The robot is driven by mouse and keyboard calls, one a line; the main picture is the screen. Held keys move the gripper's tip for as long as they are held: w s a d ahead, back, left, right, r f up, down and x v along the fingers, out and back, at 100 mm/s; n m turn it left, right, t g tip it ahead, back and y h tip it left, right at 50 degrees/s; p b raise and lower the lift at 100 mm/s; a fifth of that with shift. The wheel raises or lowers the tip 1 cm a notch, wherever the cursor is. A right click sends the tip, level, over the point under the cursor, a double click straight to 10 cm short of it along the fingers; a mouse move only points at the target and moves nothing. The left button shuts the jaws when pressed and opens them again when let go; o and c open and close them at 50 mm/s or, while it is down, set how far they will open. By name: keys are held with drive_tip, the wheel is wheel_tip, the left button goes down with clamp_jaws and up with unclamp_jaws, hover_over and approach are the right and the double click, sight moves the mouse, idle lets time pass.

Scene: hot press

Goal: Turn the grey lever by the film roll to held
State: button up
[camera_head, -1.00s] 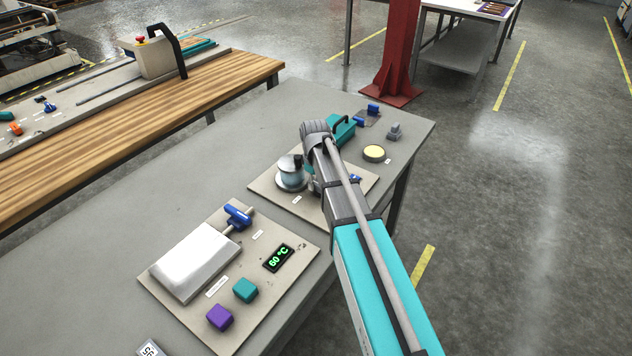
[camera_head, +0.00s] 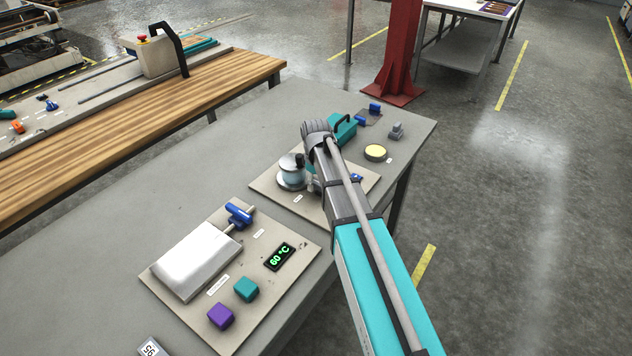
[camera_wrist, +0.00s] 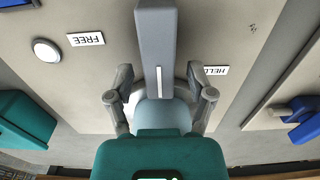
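The grey lever (camera_wrist: 157,50) is a broad bar with a white line, running down from the top middle of the wrist view. It lies between the FREE label (camera_wrist: 86,39) on the left and the HELD label (camera_wrist: 215,71) on the right. My gripper (camera_wrist: 160,125) is open, one finger to each side of the lever, with gaps visible beside it. The pale blue film roll (camera_wrist: 160,108) shows beyond the lever's lower end, partly hidden. In the head view the film roll (camera_head: 291,178) stands left of my gripper, and my arm hides the lever.
A teal block with a handle (camera_head: 342,130) and a yellow button (camera_head: 375,152) stand beyond my arm. Nearer are a panel with a white pad (camera_head: 195,260), a blue handle (camera_head: 238,215) and a 60 °C display (camera_head: 280,256). The table's left part (camera_head: 130,215) is clear.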

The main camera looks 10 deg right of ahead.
drive_tip(key=shift+w+m, duration=0.1)
drive_tip(key=shift+m, duration=0.3)
drive_tip(key=m, duration=0.3)
drive_tip(key=shift+w+d, duration=0.15)
drive_tip(key=shift+d, duration=0.15)
drive_tip(key=m, duration=0.3)
drive_tip(key=shift+d, duration=0.25)
drive_tip(key=m, duration=0.3)
drive_tip(key=d+m, duration=0.1)
drive_tip(key=m, duration=0.2)
drive_tip(key=shift+d+m, duration=0.1)
drive_tip(key=shift+m, duration=0.3)
wheel_tip(320, 180, up, 14)
drive_tip(key=p, duration=1.4)
drive_tip(key=s+r+n+p, duration=0.2)
drive_tip(key=s+r+p, duration=0.1)
drive_tip(key=s, duration=0.7)
drive_tip(key=s+r+n+p, duration=0.2)
drive_tip(key=s+r+p, duration=0.1)
drive_tip(key=s, duration=0.7)
drive_tip(key=shift+s+a+n, duration=0.15)
drive_tip(key=shift+a+n, duration=0.25)
drive_tip(key=shift+a, duration=0.05)
drive_tip(key=shift+c, duration=0.9)
